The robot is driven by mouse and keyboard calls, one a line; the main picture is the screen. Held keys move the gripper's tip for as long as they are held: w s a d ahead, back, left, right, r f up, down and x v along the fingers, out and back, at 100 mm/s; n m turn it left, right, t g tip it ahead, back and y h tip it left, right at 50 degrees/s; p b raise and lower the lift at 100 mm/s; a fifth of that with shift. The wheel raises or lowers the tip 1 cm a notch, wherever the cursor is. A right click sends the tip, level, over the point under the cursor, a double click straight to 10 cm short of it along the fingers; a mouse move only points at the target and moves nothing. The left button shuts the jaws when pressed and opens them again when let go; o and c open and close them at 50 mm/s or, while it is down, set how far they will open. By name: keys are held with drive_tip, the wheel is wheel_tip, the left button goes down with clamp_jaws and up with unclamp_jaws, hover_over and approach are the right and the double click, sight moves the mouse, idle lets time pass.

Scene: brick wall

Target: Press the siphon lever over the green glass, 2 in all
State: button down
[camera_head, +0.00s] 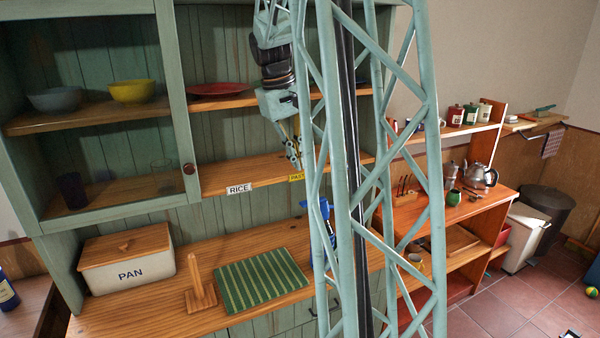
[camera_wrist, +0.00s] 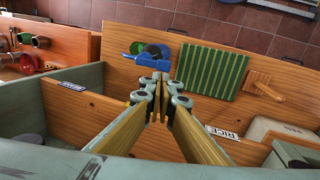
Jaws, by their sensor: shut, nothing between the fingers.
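A blue siphon (camera_head: 324,212) stands on the wooden counter right of the striped mat, partly hidden in the head view behind my lattice column. In the wrist view the siphon (camera_wrist: 148,59) lies beyond my fingertips, seen from above. A green round thing (camera_wrist: 137,42), perhaps the green glass, shows at its far left side. My gripper (camera_head: 294,154) is shut and empty, in front of the shelf and above the counter. In the wrist view my gripper (camera_wrist: 161,84) points toward the siphon and is apart from it.
A green striped mat (camera_head: 262,280), a wooden stand (camera_head: 198,285) and a PAN box (camera_head: 127,262) sit on the counter. The shelf with the RICE label (camera_head: 239,188) runs above it. A red-brown side unit (camera_head: 462,212) with a kettle is at right.

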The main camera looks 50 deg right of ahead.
drive_tip(key=shift+s+d, duration=0.2)
drive_tip(key=shift+s+d+r+t+y+b, duration=0.3)
drive_tip(key=shift+d+r+y+b, duration=0.1)
drive_tip(key=shift+d+r+y, duration=0.15)
drive_tip(key=shift+s+d+r+t+y+b, duration=0.25)
drive_tip(key=shift+d+r+y+b, duration=0.15)
drive_tip(key=shift+y, duration=0.25)
drive_tip(key=shift+f, duration=0.15)
drive_tip(key=shift+f+b, duration=0.3)
drive_tip(key=shift+f, duration=6.6)
drive_tip(key=shift+s+f, duration=0.1)
drive_tip(key=shift+f, duration=0.05)
